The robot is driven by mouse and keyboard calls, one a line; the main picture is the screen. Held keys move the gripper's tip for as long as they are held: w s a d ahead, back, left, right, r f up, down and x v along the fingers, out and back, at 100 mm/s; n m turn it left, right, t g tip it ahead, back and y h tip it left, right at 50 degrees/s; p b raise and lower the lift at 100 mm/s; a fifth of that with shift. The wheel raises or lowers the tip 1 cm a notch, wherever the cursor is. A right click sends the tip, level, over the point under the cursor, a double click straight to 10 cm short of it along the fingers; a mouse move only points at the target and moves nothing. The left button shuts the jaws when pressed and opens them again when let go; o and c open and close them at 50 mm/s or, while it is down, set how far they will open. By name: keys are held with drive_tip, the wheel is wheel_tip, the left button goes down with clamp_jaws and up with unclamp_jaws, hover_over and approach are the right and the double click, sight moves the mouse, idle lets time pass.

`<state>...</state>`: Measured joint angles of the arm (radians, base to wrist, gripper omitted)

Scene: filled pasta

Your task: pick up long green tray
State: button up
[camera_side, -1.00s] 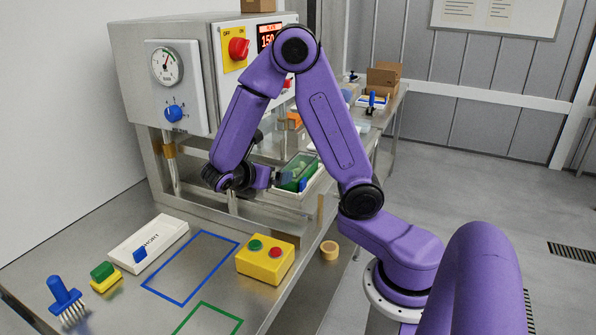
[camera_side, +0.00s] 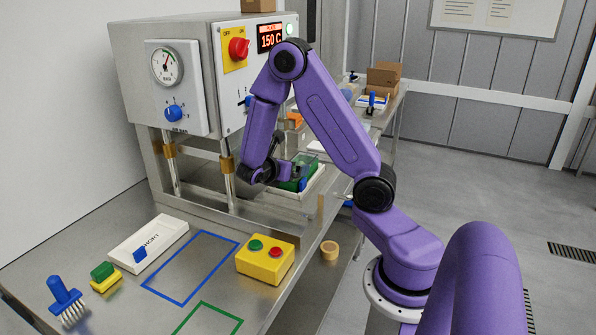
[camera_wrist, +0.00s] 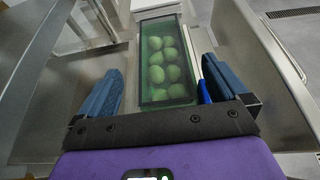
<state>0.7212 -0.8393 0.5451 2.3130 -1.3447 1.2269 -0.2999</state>
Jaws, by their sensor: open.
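The long green tray (camera_wrist: 165,106) holds several light green oval pieces. In the wrist view it lies ahead of and between the spread fingers of my gripper (camera_wrist: 158,90), with a gap on each side. A blue part (camera_wrist: 204,92) stands at its right edge near the right finger. In the side view the green tray (camera_side: 305,172) sits within a white container behind my gripper (camera_side: 283,172), partly hidden by the arm. My gripper is open and holds nothing. Whether a fingertip touches the tray, I cannot tell.
The press machine (camera_side: 165,75) with its metal columns (camera_side: 228,170) stands close left of my arm. A yellow button box (camera_side: 265,260), a white box (camera_side: 150,243) and a blue brush (camera_side: 64,296) are on the front table. A metal wall rises right of the tray in the wrist view.

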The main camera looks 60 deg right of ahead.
sight(298, 164)
drive_tip(key=shift+x, duration=2.65)
drive_tip(key=shift+s+r, duration=0.1)
drive_tip(key=shift+r, duration=0.05)
drive_tip(key=c, duration=1.1)
